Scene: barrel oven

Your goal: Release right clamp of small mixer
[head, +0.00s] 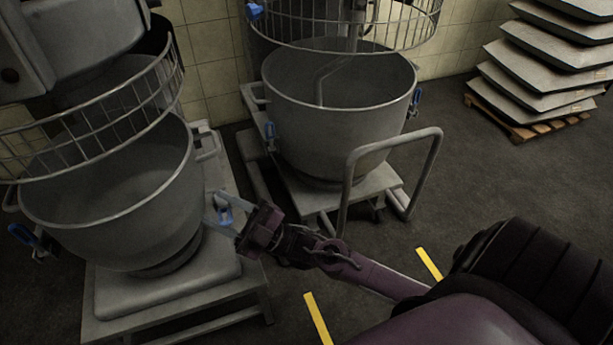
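The nearer mixer at left has a grey metal bowl (115,215) under a raised wire guard. A blue clamp (225,215) shows at the bowl's right side, and another blue clamp (24,236) at its left side. My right gripper (224,212) reaches in from the lower right to the right-hand clamp. Its two pale fingers look spread, with the blue clamp between or just behind them. I cannot tell whether they touch it. My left gripper is not in view.
A second mixer bowl (335,110) with blue clamps stands behind, on a base with a bent tube handle (390,145). Stacked trays (545,60) sit on a wooden pallet (530,125) at upper right. The dark floor between has free room and yellow marks (318,318).

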